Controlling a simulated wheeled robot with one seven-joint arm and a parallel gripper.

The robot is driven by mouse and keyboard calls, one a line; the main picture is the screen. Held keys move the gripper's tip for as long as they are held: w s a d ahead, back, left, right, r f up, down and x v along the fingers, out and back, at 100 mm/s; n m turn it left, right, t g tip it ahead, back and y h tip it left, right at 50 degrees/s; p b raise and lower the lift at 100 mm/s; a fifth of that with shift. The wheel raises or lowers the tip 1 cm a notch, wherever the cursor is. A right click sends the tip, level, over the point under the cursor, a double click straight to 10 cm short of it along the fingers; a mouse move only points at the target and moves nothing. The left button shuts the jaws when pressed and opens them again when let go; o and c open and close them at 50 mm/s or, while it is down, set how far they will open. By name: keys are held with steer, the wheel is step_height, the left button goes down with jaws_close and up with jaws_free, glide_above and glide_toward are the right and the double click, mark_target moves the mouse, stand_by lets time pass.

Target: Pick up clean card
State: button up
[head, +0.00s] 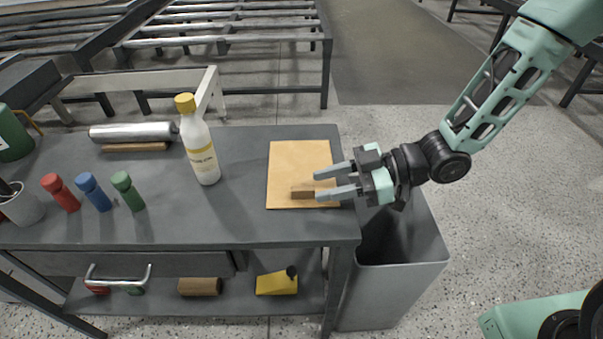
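A flat tan sheet (300,160), which looks like the card, lies on the right part of the grey workbench top. A small brown block (302,192) rests on its near right part. My gripper (319,186) reaches in from the right, with its two grey fingers apart over the sheet's right edge. The fingertips are close to the block's right end. I cannot tell whether they touch the block or the sheet. Nothing is visibly clamped. The fingers hide part of the sheet's right edge.
A white bottle with a yellow cap (199,140) stands left of the sheet. Red, blue and green bottles (92,192) and a metallic roll (133,132) are farther left. A grey bin (400,285) stands below my gripper. The bench top (250,222) is clear in front.

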mark_target(310, 188)
steer(key=x, duration=0.5)
steer(key=shift+w+a+f+b, duration=0.1)
steer(key=shift+w+f+b, duration=0.1)
steer(key=shift+b, duration=0.2)
jaws_close()
